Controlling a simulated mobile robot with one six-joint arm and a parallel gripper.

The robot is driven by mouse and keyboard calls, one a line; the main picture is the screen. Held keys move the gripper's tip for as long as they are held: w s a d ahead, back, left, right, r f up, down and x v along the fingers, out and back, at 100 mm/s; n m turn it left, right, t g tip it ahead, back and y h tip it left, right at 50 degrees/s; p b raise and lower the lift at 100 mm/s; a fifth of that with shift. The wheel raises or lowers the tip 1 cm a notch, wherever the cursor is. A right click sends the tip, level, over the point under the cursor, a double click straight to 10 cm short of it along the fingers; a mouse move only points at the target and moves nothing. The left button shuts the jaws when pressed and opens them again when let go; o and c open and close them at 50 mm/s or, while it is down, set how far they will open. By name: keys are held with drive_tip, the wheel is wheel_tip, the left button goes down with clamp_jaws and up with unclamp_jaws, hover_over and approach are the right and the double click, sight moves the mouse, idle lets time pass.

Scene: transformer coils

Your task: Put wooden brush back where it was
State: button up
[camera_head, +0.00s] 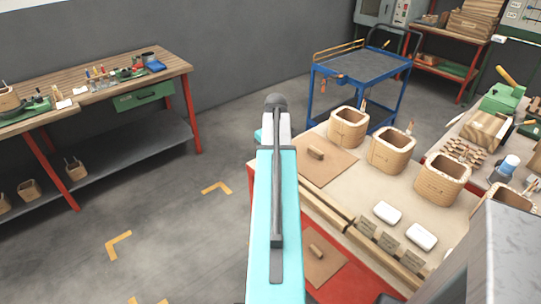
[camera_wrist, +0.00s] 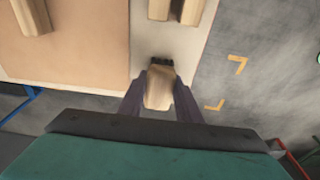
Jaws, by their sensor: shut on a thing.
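In the wrist view the wooden brush (camera_wrist: 159,91) sits between the two dark fingers of my gripper (camera_wrist: 160,88), which is shut on it. The dark bristle end points away from the gripper, over or near the cream tabletop (camera_wrist: 158,45). I cannot tell whether the bristles touch the surface. In the head view my arm hides the gripper and the brush.
The cream table (camera_head: 345,190) carries several wound coils (camera_head: 391,150), white blocks (camera_head: 387,212) and a brown board (camera_head: 325,158) with a wooden block. A blue cart (camera_head: 360,66) stands behind it. A workbench (camera_head: 100,80) stands left, with open floor between.

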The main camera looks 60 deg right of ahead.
drive_tip(key=shift+f, duration=0.1)
drive_tip(key=o, duration=1.1)
wheel_tip(320, 180, up, 12)
drive_tip(key=s+b, duration=0.1)
drive_tip(key=shift+s+a, duration=0.25)
drive_tip(key=shift+s, duration=0.1)
drive_tip(key=shift+w, duration=0.1)
idle(0.6)
